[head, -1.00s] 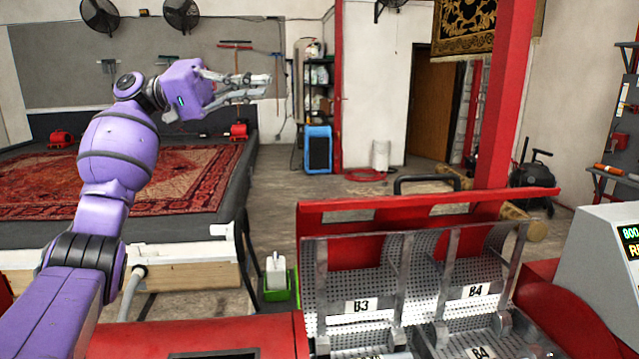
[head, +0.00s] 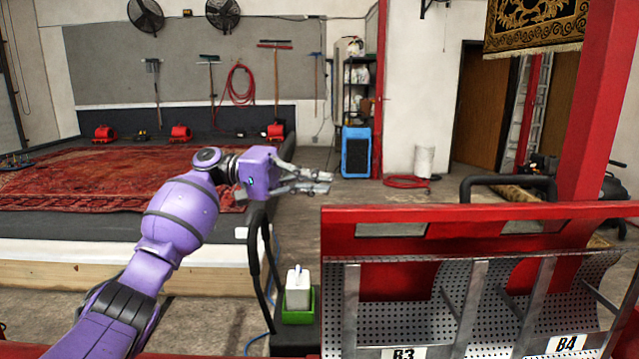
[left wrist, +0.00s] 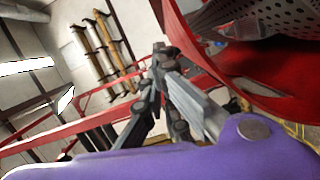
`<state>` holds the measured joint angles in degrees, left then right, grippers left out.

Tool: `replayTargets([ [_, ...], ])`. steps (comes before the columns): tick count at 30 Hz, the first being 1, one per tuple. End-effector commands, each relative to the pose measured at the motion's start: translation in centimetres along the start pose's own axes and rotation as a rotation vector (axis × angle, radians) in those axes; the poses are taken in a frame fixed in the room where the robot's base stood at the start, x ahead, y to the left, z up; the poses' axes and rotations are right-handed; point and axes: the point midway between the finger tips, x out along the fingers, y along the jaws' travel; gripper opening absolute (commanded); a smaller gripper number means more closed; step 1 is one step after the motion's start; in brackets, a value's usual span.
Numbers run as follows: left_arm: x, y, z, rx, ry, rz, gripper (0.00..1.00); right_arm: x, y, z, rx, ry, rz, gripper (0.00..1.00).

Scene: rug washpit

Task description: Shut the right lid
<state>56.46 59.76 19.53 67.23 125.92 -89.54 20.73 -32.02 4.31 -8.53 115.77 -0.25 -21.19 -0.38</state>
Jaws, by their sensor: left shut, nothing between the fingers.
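A red-framed machine holds perforated grey metal panels side by side. The left panel (head: 405,318) has a B3 tag and the right panel (head: 592,300) has a B4 tag. Both stand raised and curved in front of a red back wall (head: 400,280); the picture's bottom edge cuts them off. Perforated metal also shows at the top right of the left wrist view (left wrist: 250,18). My left gripper (head: 326,181) is shut and empty, in the air left of the panels and near the machine's top left corner. My right gripper is not in view.
A black bar handle (head: 508,181) stands behind the machine's red top edge (head: 480,212). A black cart with a green tray and white bottle (head: 298,288) is left of the machine. A patterned rug (head: 90,185) covers a low platform. A red post (head: 600,110) rises at right.

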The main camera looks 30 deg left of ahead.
Motion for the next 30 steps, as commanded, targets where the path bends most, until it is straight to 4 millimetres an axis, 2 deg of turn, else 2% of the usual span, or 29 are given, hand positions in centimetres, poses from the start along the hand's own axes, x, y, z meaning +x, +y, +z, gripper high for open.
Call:
replayTargets([
  [5,4.0,0.5,0.1,0.004,-0.002,0.003,0.00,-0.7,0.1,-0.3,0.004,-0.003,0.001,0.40],
  [9,7.0,0.5,0.1,0.003,-0.002,0.002,0.00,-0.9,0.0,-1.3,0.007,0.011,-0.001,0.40],
  [18,7.7,0.2,3.4,0.001,0.000,0.000,0.00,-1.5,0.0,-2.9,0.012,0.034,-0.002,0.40],
  [30,7.8,0.0,3.9,-0.002,0.001,0.000,0.00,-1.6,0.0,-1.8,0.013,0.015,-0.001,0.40],
])
